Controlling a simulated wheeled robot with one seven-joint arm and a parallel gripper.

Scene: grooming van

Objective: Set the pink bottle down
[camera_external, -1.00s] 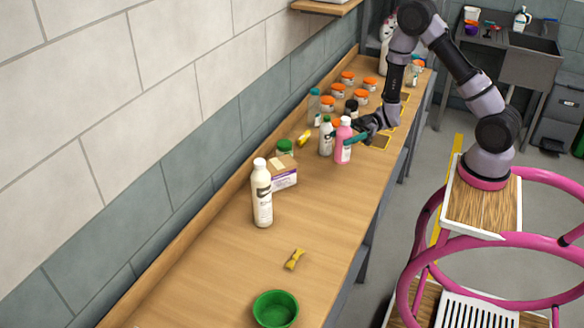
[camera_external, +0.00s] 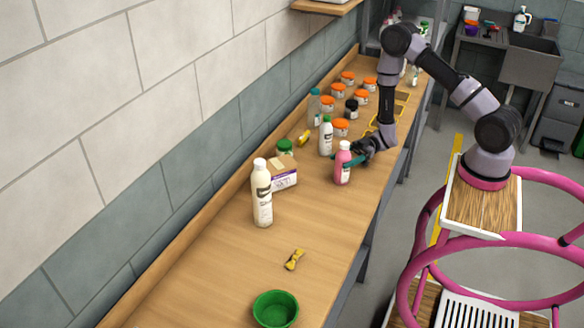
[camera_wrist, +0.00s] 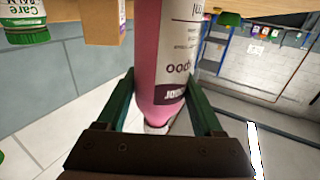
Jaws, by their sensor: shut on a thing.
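The pink bottle (camera_external: 343,167) is upright at the right part of the wooden counter in the external view. My gripper (camera_external: 350,160) is shut on it from the right, with green fingers on both sides of it. In the wrist view the pink bottle (camera_wrist: 160,60) fills the middle between the two fingers (camera_wrist: 165,105), its label partly showing. Its base looks at or very close to the counter top; I cannot tell whether it touches.
A white bottle with a green cap (camera_external: 326,137) stands just behind it. A cardboard box (camera_external: 284,172), a large white bottle (camera_external: 262,195), a yellow item (camera_external: 294,260) and a green bowl (camera_external: 275,309) are nearer. Several orange-lidded jars (camera_external: 341,128) stand farther back. Counter in front is clear.

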